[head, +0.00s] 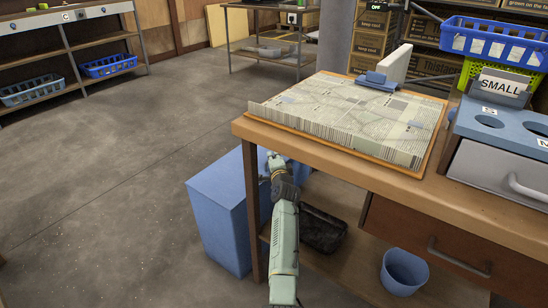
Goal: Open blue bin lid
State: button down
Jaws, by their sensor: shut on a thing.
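The blue bin (240,240) stands on the floor against the left end of the wooden table. Its flat blue lid (218,178) lies level over the top and looks closed. My gripper (272,160) is at the right part of the lid, close to the table leg. The fingers are small in view and look shut at the lid. My own wrist and arm hide part of the bin's right side, and the exact contact is hard to see.
The wooden table (440,205) is close on the right, with a map-covered board (340,115) on top. A dark bag (322,230) and a small blue bucket (403,274) sit on its lower shelf. The floor left of the bin is clear.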

jog(key=shift+n+g, duration=0.4)
jog(key=shift+g, duration=0.1)
jog(key=r+p, duration=0.2)
jog(key=w+a+r+p, duration=0.1)
jog(key=r+p, duration=0.1)
jog(key=p, duration=0.1)
jog(key=a+r+p, duration=0.1)
jog(key=r+p, duration=0.1)
jog(key=shift+w+a+r+p, duration=0.1)
jog(key=shift+w+r+p, duration=0.2)
jog(key=shift+r, duration=0.1)
jog(key=shift+w+a+r, duration=0.15)
jog(key=shift+r, duration=0.25)
jog(key=c, duration=2)
grip_release()
jog(key=shift+a+r, duration=0.1)
jog(key=shift+f, duration=0.2)
jog(key=shift+v, duration=3.8)
